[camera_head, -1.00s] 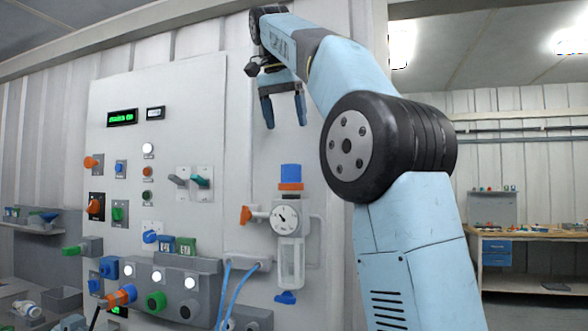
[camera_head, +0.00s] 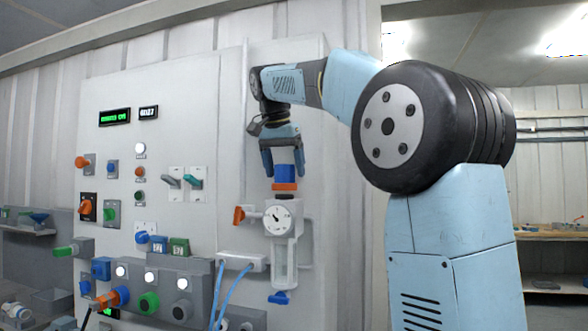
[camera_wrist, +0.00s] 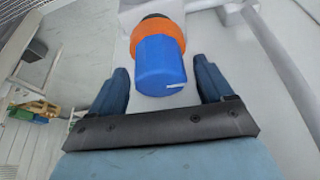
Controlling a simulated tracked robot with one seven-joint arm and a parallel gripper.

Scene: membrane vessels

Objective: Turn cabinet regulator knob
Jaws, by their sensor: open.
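The regulator knob (camera_head: 285,171) is a blue cap over an orange collar (camera_head: 284,187), on top of the regulator with a round gauge (camera_head: 277,220). My gripper (camera_head: 283,172) points down around the top of the knob, its blue fingers on either side. In the wrist view the blue knob (camera_wrist: 160,68) with a white mark lies between the fingertips of my gripper (camera_wrist: 163,78), and the orange collar (camera_wrist: 157,37) is just beyond. Gaps show between knob and both fingers, so the gripper is open and not clamped on it.
The regulator's orange side handle (camera_head: 239,215) sticks out left of the gauge. A grey block (camera_head: 243,261) with blue hoses (camera_head: 230,292) sits lower left. The panel (camera_head: 160,105) carries several switches and lamps. A workbench (camera_head: 550,237) stands far right.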

